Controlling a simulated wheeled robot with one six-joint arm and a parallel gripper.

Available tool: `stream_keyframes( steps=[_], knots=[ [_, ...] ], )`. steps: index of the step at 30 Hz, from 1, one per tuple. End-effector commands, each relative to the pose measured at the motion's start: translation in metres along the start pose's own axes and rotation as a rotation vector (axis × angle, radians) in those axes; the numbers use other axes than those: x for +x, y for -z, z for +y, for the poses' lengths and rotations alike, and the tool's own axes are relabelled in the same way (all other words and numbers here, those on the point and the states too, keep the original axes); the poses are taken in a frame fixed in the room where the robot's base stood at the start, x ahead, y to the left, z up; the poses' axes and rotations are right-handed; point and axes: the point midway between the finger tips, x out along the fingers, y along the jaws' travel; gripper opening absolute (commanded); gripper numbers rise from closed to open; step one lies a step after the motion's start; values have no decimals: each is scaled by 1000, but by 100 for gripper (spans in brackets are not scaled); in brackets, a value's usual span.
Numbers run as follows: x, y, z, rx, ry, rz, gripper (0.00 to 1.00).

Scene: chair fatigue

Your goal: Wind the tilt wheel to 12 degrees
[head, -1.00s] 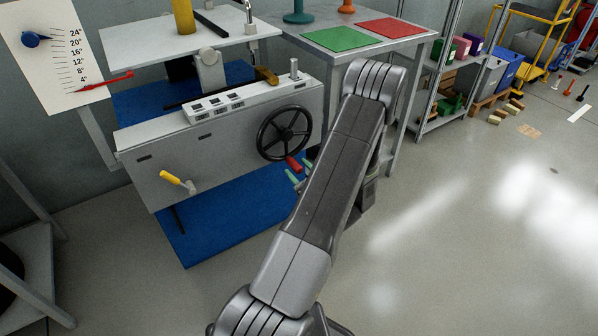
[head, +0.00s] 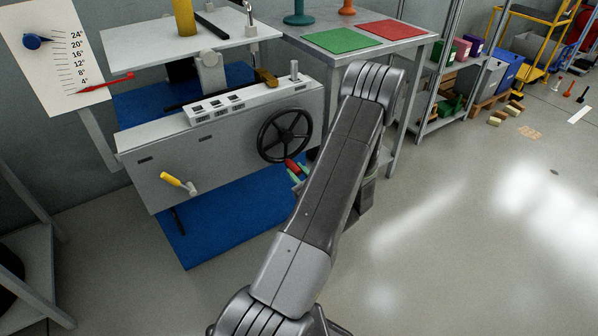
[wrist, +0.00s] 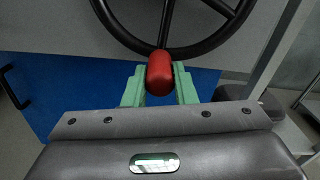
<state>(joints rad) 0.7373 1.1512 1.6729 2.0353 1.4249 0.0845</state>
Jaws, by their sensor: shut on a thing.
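The tilt wheel is a black spoked handwheel (head: 285,135) on the right end of the grey bench's front panel. A red handle (head: 291,165) sticks out at its lower rim, and it also shows at the centre of the wrist view (wrist: 159,74). My gripper (head: 298,172) has green fingers (wrist: 133,88), one on each side of the red handle, and is shut on it. My arm hides part of the gripper in the head view. A white scale board (head: 55,60) is marked 4° to 24°. Its red pointer (head: 105,83) has its tip low, near or below the 4° mark.
A yellow-handled crank (head: 173,180) sits on the left of the same panel. A blue panel (head: 215,225) lies below the bench. A table with green (head: 335,40) and red mats (head: 390,29) stands behind my arm, its leg close by.

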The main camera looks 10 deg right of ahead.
Motion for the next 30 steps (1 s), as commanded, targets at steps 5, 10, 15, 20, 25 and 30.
stream_keyframes(
  steps=[5, 10, 15, 20, 25, 30],
  knots=[
    [0, -4, 11, 116, -1, 2, 0],
    [0, -11, 24, 266, -2, 2, 0],
    [0, -20, 35, 428, -1, 2, 0],
    [0, -30, 45, 580, -2, 3, 0],
    [0, -42, 54, 742, -1, 3, 0],
    [-1, -56, 61, 904, -1, 4, 0]
  ],
)
